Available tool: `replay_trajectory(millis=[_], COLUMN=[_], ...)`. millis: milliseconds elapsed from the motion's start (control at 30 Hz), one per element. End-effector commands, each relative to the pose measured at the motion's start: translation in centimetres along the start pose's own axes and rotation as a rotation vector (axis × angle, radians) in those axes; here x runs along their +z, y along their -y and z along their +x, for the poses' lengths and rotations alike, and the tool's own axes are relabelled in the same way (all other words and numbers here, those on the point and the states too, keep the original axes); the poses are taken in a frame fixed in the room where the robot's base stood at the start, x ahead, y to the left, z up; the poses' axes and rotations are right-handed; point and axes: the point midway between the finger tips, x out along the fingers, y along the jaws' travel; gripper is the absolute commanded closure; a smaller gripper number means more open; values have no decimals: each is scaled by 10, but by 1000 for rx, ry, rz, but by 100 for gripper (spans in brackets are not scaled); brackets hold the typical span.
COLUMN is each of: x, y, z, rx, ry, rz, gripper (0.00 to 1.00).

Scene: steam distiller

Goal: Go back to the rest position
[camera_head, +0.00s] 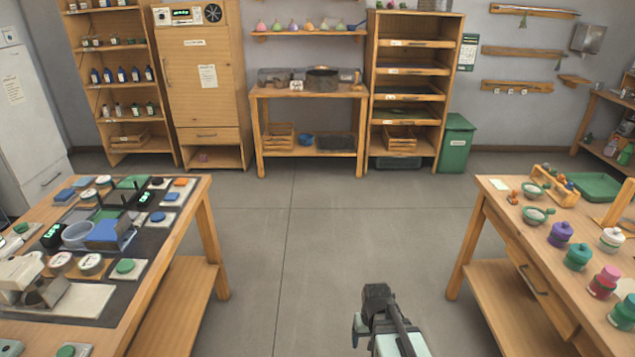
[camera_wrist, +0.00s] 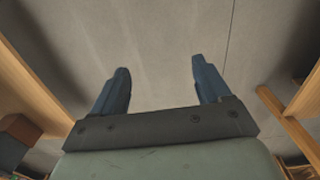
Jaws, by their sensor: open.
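My gripper (camera_wrist: 160,82) is open in the wrist view, its two blue fingers well apart with nothing between them. Beyond the fingers there is only grey floor. In the head view my arm's end (camera_head: 382,315) shows at the bottom, right of centre, over the open floor between two tables. The fingertips are hard to make out there. It touches nothing that I can see.
The left table (camera_head: 192,205) carries blue, green and orange blocks and lab devices. The right table (camera_head: 492,212) carries colored jars (camera_head: 577,256) and green bowls. Shelves, a cabinet (camera_head: 207,85) and a green bin (camera_head: 455,143) line the back wall. The middle floor (camera_head: 310,230) is clear.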

Motion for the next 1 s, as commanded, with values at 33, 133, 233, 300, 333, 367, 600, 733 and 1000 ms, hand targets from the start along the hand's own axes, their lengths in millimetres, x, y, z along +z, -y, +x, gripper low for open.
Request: replay_trajectory(millis=[33,133,233,300,333,367,600,733,1000], x=[7,16,26,34,38,42,86,117,187], y=[-10,-22,-19,-18,-18,-18,-17,-16,-14], z=[2,9,23,33,37,42,84,109,156], rx=[0,0,0,-1,-1,-1,-2,-3,-5], ry=[2,5,36,57,66,76,174,239,375], rz=[16,36,32,32,32,32,32,33,34], gripper=[23,23,23,23,23,23,23,23,23])
